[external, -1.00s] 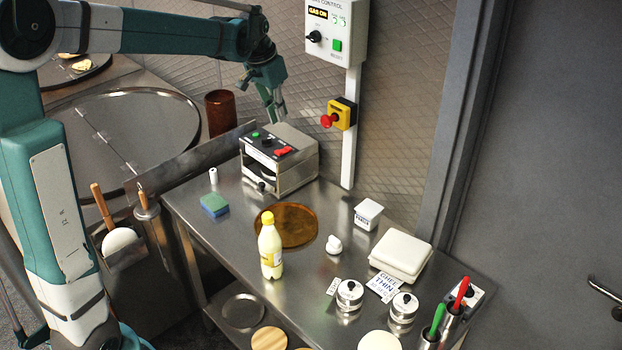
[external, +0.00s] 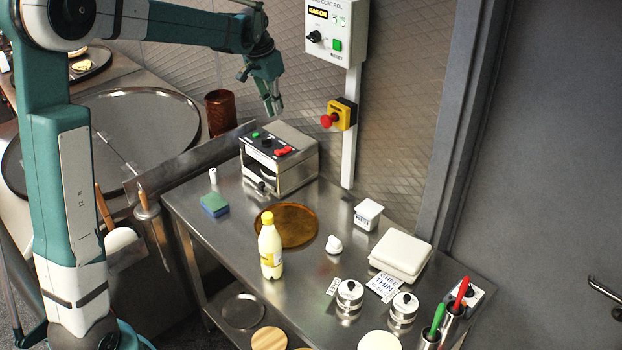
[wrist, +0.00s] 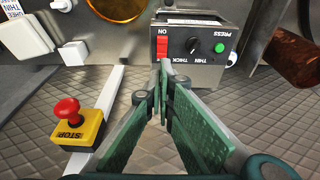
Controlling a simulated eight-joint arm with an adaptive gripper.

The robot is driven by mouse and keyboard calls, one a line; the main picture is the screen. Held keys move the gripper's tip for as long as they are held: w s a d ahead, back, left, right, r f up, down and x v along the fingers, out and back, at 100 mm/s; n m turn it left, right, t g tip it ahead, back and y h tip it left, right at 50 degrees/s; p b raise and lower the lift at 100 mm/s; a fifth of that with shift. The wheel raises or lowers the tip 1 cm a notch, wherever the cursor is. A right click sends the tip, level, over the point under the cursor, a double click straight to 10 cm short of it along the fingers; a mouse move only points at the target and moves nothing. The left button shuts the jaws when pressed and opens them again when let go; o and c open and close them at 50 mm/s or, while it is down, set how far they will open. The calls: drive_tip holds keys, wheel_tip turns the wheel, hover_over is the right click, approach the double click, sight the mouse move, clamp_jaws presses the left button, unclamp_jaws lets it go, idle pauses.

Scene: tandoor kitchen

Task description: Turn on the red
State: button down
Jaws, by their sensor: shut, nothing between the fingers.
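A metal box machine (external: 295,175) stands at the far end of the steel table. Its panel carries a red switch (external: 284,150), a black knob (external: 266,143) and a green button (external: 256,134). In the wrist view the red switch (wrist: 162,46) has "ON" printed beside it, and the knob (wrist: 193,45) is marked thin and thick. My gripper (external: 273,112) is shut and empty, pointing down above the machine's back side. In the wrist view its fingertips (wrist: 164,63) appear just below the red switch. I cannot tell whether they touch; the external view shows a gap.
A yellow box with a red stop button (external: 328,121) and a gas control panel (external: 337,30) are on the wall to the right. A brown cylinder (external: 221,112) stands to the left. A bottle (external: 270,250) and several containers occupy the nearer table.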

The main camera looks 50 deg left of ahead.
drive_tip(key=shift+f, duration=0.1)
hover_over(283, 152)
drive_tip(key=x, duration=0.3)
drive_tip(key=s+x, duration=0.1)
drive_tip(key=x, duration=0.3)
drive_tip(key=s+x, duration=0.1)
drive_tip(key=x, duration=0.3)
drive_tip(key=shift+a+f, duration=0.4)
drive_tip(key=shift+f, duration=0.05)
drive_tip(key=shift+s+f+p, duration=0.15)
drive_tip(key=shift+f+p, duration=0.15)
drive_tip(key=shift+f, duration=0.65)
drive_tip(key=shift+s+f+t+b, duration=0.3)
drive_tip(key=shift+f+t+b, duration=0.2)
drive_tip(key=shift+b, duration=0.25)
drive_tip(key=shift+w, duration=0.1)
drive_tip(key=shift+r, duration=0.15)
drive_tip(key=shift+w+r, duration=0.1)
drive_tip(key=shift+w, duration=0.6)
